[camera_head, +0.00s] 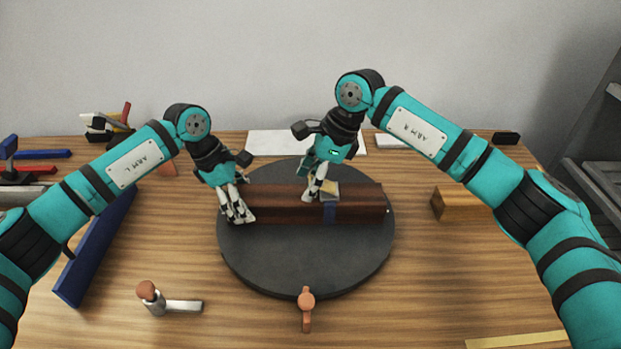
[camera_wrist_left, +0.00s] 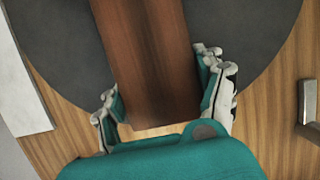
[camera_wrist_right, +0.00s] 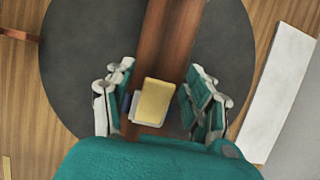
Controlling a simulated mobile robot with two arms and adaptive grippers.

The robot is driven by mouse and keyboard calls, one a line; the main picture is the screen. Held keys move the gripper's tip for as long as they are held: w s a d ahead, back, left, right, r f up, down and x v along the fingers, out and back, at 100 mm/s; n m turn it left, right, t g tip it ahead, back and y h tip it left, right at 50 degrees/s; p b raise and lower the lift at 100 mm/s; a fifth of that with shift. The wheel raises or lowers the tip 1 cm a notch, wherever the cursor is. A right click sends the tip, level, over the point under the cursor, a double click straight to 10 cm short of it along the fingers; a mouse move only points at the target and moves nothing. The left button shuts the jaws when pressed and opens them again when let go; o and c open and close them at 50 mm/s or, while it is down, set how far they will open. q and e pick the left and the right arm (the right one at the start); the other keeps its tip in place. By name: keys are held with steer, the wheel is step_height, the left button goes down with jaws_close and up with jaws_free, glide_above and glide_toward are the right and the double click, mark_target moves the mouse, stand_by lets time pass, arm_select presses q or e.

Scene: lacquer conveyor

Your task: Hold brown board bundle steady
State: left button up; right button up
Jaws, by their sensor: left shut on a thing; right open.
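The brown board bundle (camera_head: 280,203) lies across the dark round turntable (camera_head: 300,265). My left gripper (camera_head: 236,212) is shut on the left end of the bundle; in the left wrist view its fingers (camera_wrist_left: 165,100) sit on both sides of the bundle (camera_wrist_left: 150,50). My right gripper (camera_head: 314,193) is open over the bundle, right of its middle. In the right wrist view its fingers (camera_wrist_right: 160,105) stand on both sides of a yellow-topped block (camera_wrist_right: 154,102) resting on the bundle.
A hammer-like tool (camera_head: 168,302) and a copper-coloured piece (camera_head: 306,308) lie at the front. A blue bar (camera_head: 95,248) lies at left, a wooden block (camera_head: 460,204) at right. A white sheet (camera_head: 275,143) lies behind the turntable. The front right table is mostly clear.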

mark_target(325, 184)
jaws_close()
steer(key=shift+a+f+h, duration=0.15)
steer(key=shift+f+h, duration=0.15)
steer(key=shift+h, duration=0.5)
jaws_free()
steer(key=v, duration=1.2)
